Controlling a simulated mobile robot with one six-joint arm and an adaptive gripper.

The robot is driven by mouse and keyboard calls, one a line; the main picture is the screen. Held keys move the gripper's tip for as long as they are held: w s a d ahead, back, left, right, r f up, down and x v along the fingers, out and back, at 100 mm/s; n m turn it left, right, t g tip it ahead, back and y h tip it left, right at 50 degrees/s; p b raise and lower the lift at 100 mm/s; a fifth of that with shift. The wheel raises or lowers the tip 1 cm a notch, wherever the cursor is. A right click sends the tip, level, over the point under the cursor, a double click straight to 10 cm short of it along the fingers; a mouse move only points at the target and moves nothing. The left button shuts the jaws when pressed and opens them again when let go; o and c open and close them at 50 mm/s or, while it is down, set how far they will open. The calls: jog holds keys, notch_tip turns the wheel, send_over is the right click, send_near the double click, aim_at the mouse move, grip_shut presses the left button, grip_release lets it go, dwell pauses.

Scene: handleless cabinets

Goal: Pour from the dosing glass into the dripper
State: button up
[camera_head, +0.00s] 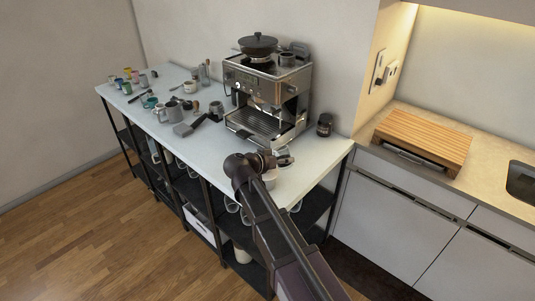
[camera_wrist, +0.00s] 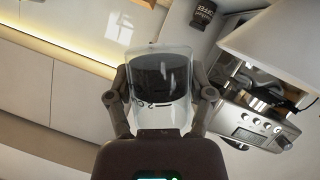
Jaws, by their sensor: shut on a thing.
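The dosing glass (camera_wrist: 162,80) is clear, with dark contents and markings near its lower edge. It fills the middle of the wrist view. My gripper (camera_wrist: 162,98) is shut on it, one finger on each side. In the head view, my gripper (camera_head: 283,157) is above the near right end of the white counter, in front of the coffee machine. A small white rounded thing (camera_head: 270,179) sits just below my wrist, partly hidden by my arm. It may be the dripper, but I cannot tell for sure.
The coffee machine (camera_head: 268,95) stands behind my gripper, with a dark jar (camera_head: 324,124) to its right. Several cups and tools crowd the left of the white counter (camera_head: 316,160). A wooden board (camera_head: 425,138) lies on the side worktop.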

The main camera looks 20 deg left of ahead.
jog(key=shift+w+a+r, duration=0.2)
jog(key=shift+a+r, duration=0.05)
jog(key=shift+r, duration=0.3)
jog(key=shift+w+a+f+n, duration=0.1)
jog(key=shift+a+n, duration=0.05)
jog(key=shift+n, duration=0.25)
jog(key=shift+w+a+r+n+h, duration=0.1)
jog(key=shift+a+r+n+h, duration=0.1)
jog(key=shift+a+n+h, duration=0.1)
jog(key=shift+w+a+f, duration=0.1)
jog(key=shift+a+f+n+g+h+b, duration=0.1)
jog(key=shift+f+n+g+h+b, duration=0.35)
jog(key=shift+n, duration=0.25)
jog(key=shift+r+n, duration=0.3)
jog(key=shift+r, duration=0.05)
jog(key=shift+r+n+h, duration=0.15)
jog(key=shift+n+h, duration=0.15)
jog(key=shift+h, duration=0.15)
jog(key=shift+f+n+h+b, duration=0.3)
jog(key=shift+f+n+b, duration=0.1)
jog(key=shift+n+b, duration=0.15)
